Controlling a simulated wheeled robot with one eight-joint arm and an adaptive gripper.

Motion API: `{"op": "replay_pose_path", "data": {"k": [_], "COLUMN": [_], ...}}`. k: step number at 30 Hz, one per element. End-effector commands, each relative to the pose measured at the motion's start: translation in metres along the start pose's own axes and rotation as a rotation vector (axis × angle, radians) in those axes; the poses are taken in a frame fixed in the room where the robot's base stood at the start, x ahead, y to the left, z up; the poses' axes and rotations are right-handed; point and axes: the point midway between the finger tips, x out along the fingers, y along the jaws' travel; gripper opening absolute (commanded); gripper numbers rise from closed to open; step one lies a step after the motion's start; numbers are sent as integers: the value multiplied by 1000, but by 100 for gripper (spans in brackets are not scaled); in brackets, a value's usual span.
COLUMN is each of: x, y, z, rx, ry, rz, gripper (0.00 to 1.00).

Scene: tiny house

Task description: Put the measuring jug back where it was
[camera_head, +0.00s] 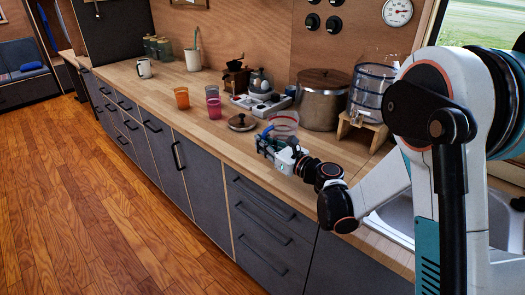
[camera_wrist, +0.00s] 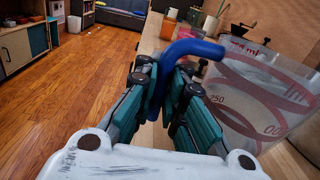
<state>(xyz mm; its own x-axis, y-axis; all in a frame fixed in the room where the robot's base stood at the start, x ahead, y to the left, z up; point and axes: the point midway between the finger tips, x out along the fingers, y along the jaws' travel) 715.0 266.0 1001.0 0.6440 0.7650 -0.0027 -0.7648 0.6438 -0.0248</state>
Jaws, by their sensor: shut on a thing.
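The measuring jug (camera_head: 287,122) is clear with red markings and a blue handle. It is at the counter's front part, in front of the big pot, and its body fills the right side of the wrist view (camera_wrist: 248,98). My gripper (camera_head: 268,143) is shut on the jug's blue handle, which passes between the teal finger pads in the wrist view (camera_wrist: 170,88). The jug looks about upright. I cannot tell whether its base touches the counter, as my gripper partly hides it in the head view.
The wooden counter (camera_head: 210,118) carries a pot lid (camera_head: 241,122), pink (camera_head: 214,107) and orange (camera_head: 182,98) cups, a lidded metal pot (camera_head: 322,100), a water dispenser (camera_head: 372,88), a grey tray (camera_head: 262,104), a coffee grinder (camera_head: 236,75) and a white mug (camera_head: 144,68). Clear counter lies left of the orange cup.

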Motion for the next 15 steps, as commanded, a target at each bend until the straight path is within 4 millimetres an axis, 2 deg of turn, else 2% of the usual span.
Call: {"op": "replay_pose_path", "data": {"k": [1, 3, 14, 15], "x": [0, 0, 0, 0], "y": [0, 0, 0, 0], "z": [-10, -15, -17, -17], "rx": [0, 0, 0, 0], "ry": [0, 0, 0, 0], "rz": [0, 0, 0, 0], "gripper": [0, 0, 0, 12]}}
